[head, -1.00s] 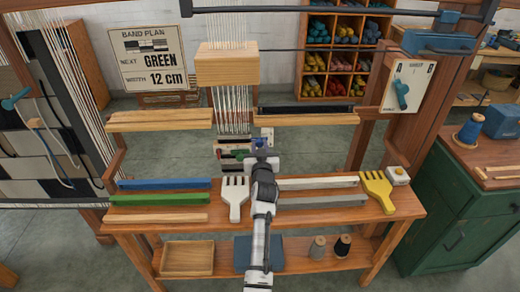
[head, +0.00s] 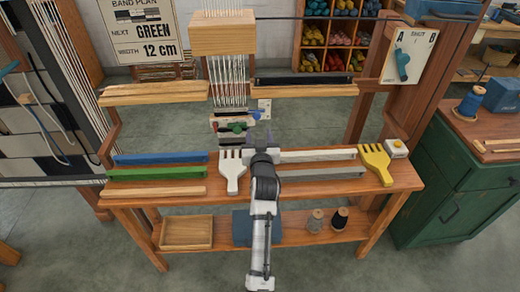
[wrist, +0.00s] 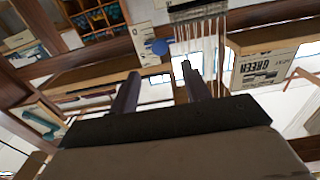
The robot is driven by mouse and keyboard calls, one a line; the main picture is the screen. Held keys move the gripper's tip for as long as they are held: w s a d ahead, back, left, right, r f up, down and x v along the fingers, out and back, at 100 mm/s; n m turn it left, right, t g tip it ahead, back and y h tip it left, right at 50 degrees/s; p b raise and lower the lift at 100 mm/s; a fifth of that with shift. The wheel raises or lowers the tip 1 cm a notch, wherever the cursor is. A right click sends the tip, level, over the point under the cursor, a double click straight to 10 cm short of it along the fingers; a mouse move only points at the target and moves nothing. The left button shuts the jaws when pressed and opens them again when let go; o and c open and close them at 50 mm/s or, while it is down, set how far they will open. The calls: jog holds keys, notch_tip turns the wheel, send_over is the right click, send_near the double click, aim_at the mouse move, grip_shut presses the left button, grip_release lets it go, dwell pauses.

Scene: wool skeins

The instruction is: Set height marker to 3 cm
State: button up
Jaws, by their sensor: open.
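A small pale card with a blue knob hangs beside the white warp threads; I take it for the height marker (head: 264,108), though its scale is too small to read. In the wrist view, the blue knob (wrist: 160,47) shows on the card, beyond my fingertips. My gripper (head: 260,140) is open and empty, just below and in front of the card, apart from it. The two fingers also show in the wrist view (wrist: 158,75), with a clear gap between them. The woven strip (head: 232,127) with red and green pieces is left of the card.
A white comb (head: 232,172) lies close left of my gripper on the bench. Coloured bars and a yellow comb (head: 376,163) lie along it. A wooden beam (head: 310,91) crosses behind. A larger card with a blue pointer (head: 404,58) hangs at right.

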jog(key=s+b, duration=0.1)
jog(key=s, duration=0.4)
jog(key=shift+s, duration=0.2)
